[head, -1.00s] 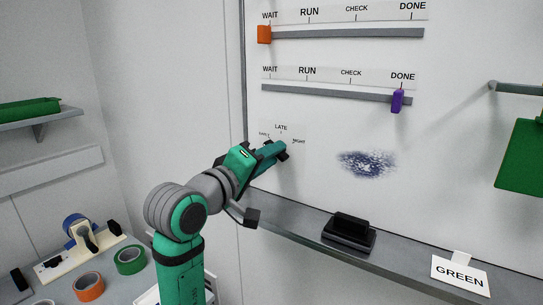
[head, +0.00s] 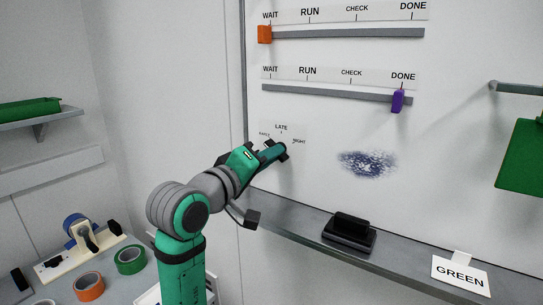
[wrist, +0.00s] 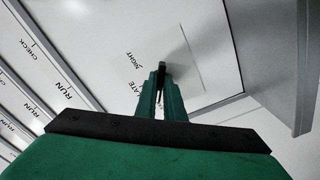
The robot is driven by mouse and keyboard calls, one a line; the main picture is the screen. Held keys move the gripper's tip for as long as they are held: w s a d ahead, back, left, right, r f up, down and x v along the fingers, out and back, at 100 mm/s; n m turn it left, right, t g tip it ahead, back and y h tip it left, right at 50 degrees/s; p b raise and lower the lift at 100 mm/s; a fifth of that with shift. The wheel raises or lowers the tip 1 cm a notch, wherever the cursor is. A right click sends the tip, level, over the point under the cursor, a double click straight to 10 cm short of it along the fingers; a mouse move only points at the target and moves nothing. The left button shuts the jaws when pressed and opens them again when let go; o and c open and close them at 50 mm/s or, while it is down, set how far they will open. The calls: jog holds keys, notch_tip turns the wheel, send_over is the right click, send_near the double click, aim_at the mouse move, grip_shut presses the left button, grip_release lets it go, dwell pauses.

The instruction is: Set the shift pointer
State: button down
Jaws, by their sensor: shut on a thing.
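The shift dial (head: 297,153) is a pale plate low on the left of the white board, marked EARLY, LATE and NIGHT; the NIGHT and LATE marks also show in the wrist view. My gripper (head: 281,150) reaches the dial just below these marks. In the wrist view its two teal fingers (wrist: 160,92) are close together on the dark pointer (wrist: 162,70), which stands out from the board. The fingers hide most of the pointer, so I cannot tell which mark it points at.
Above are two slide rails, with an orange slider (head: 264,34) at WAIT and a purple slider (head: 397,100) at DONE. A blue smudge (head: 366,163) is right of the dial. The ledge below holds a black eraser (head: 349,232) and a GREEN card (head: 461,274).

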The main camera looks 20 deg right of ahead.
jog(key=m, duration=2.3)
jog(key=shift+w+a, duration=0.25)
jog(key=shift+w, duration=0.05)
dwell(0.3)
jog(key=c, duration=1.9)
grip_release()
jog(key=shift+o, duration=0.2)
